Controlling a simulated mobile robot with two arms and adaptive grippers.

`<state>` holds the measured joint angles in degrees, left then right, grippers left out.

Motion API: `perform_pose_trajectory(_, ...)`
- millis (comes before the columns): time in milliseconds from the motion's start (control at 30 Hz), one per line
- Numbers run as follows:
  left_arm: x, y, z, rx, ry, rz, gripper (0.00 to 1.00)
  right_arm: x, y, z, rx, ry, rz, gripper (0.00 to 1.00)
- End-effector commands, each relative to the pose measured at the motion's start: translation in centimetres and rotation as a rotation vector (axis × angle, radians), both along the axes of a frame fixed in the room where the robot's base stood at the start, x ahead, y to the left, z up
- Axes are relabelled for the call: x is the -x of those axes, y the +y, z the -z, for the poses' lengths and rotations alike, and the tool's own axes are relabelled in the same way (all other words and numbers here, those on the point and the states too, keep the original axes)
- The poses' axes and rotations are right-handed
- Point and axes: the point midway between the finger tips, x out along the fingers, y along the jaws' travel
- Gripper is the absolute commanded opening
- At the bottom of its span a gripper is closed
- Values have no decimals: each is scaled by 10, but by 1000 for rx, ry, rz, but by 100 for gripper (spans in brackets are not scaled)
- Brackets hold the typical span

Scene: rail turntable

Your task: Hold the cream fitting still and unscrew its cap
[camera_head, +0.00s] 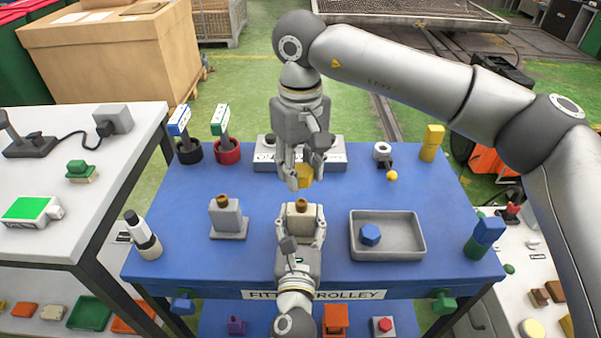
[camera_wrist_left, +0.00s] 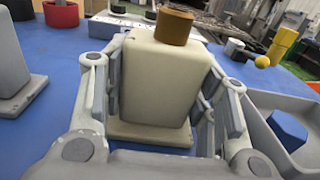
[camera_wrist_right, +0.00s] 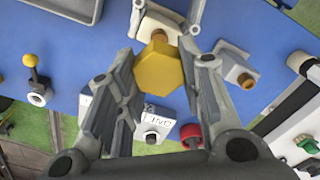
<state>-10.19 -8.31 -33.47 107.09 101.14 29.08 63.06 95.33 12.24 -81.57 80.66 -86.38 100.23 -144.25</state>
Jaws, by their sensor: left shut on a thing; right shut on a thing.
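The cream fitting (camera_head: 301,222) stands upright on the blue trolley top, with a bare brown threaded stub (camera_wrist_left: 174,27) on its top. My left gripper (camera_head: 300,230) is shut on the fitting's body from the near side; its fingers lie along both sides in the left wrist view (camera_wrist_left: 165,95). The yellow hexagonal cap (camera_wrist_right: 158,77) is between the fingers of my right gripper (camera_wrist_right: 160,68), which is shut on it. In the head view the cap (camera_head: 303,177) is beyond the stub and apart from it. The right gripper's fingers partly hide the cap.
A grey fitting (camera_head: 228,217) with a brown stub stands to the left. A grey tray (camera_head: 412,250) at right holds a blue hexagonal cap (camera_head: 370,234). A labelled panel (camera_head: 262,160) lies behind my right gripper. A bottle (camera_head: 143,237) stands near the left edge.

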Motion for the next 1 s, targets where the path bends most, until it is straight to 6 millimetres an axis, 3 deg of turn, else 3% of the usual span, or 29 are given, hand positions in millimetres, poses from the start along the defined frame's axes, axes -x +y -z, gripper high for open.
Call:
perform_pose_trajectory(333,0,0,0,-1,0,-1,10,0,0,-6,0,0,0,6)
perform_pose_trajectory(367,0,0,0,-1,0,-1,57,0,0,-6,0,0,0,6)
perform_pose_trajectory(533,0,0,0,0,0,-1,78,0,0,-6,1,1,0,6)
perform_pose_trajectory(867,1,0,0,0,0,0,78,0,0,-6,1,1,0,6)
perform_pose_trajectory(1000,9,1,1,1,3,0,78,0,0,-6,1,1,0,6)
